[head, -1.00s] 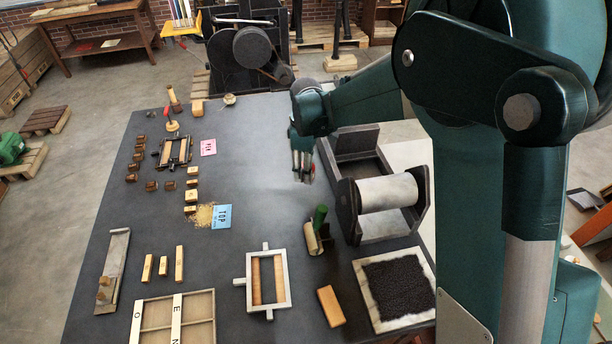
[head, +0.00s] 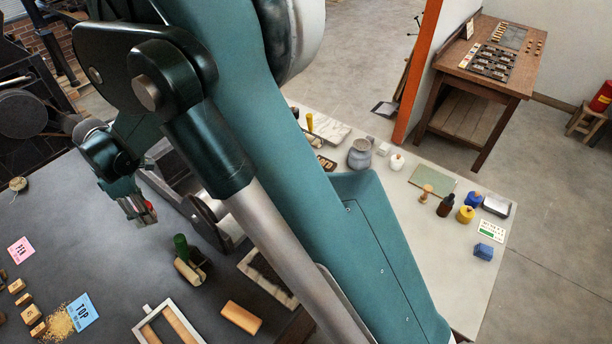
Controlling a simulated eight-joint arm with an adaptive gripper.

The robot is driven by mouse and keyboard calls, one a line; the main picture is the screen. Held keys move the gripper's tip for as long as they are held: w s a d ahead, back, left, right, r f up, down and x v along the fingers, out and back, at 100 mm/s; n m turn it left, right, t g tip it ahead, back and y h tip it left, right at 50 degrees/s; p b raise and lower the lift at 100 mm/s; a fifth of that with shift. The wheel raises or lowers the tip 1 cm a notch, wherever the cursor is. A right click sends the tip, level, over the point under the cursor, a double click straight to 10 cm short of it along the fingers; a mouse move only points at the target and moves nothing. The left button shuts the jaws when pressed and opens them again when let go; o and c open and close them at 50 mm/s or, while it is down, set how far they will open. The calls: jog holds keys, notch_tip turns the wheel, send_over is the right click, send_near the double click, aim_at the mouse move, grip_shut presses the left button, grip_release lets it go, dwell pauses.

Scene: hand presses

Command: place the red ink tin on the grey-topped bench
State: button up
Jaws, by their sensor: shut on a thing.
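My gripper (head: 140,208) is at the left in the head view, above the dark grey bench top (head: 110,190). It is shut on a small red thing (head: 149,205), which looks like the red ink tin. The fingers hide most of it. A second bench (head: 405,215) with a pale grey top stands to the right, beyond my arm. I cannot tell from colour alone which one is the grey-topped bench. My arm covers part of the room between them.
A red can (head: 602,97) sits on a far stool.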

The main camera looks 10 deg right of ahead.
jog(key=shift+r, duration=0.15)
notch_tip(320, 180, up, 11)
jog(key=shift+r, duration=0.1)
jog(key=w+d+m+b, duration=0.1)
jog(key=w+d+m, duration=0.2)
jog(key=w+d, duration=0.75)
jog(key=w+d+m+b, duration=0.2)
jog(key=w+d, duration=0.5)
jog(key=d, duration=0.6)
jog(key=w+d+m+b, duration=0.1)
jog(key=w+d+m, duration=0.25)
jog(key=d, duration=1.05)
jog(key=w+d+m+b, duration=0.2)
jog(key=w+d, duration=0.3)
jog(key=d, duration=0.9)
jog(key=s+d+m+b, duration=0.15)
jog(key=d+m, duration=0.25)
jog(key=d, duration=1.5)
jog(key=s+d+m+b, duration=0.1)
jog(key=s+d+m, duration=0.2)
jog(key=d, duration=1.5)
notch_tip(320, 180, down, 21)
